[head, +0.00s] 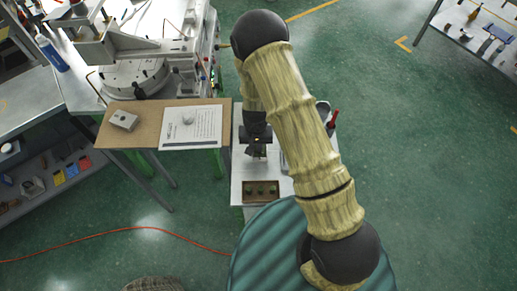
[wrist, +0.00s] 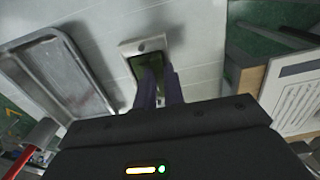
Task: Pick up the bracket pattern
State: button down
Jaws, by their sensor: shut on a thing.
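My gripper (wrist: 160,80) points down over the pale bench, its two dark fingers closed on a dark green piece (wrist: 146,65), which appears to be the bracket pattern. The green piece sits within the outline of a pale block (wrist: 152,44) with a small round hole; whether it is lifted clear of the block I cannot tell. The fingers hide part of the green piece. In the head view, my gripper (head: 257,151) is above the narrow pale bench, and the piece is too small to make out there.
A brown box (head: 262,183) with several green pieces stands on the bench's near end. A metal tray (wrist: 58,72) lies beside the gripper. To the left, a brown board (head: 147,136) bears a grey block (head: 124,120) and a printed sheet (head: 192,127).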

aim_at(256, 148)
notch_tip(256, 148, up, 10)
jog(key=b, duration=0.3)
dwell(0.5)
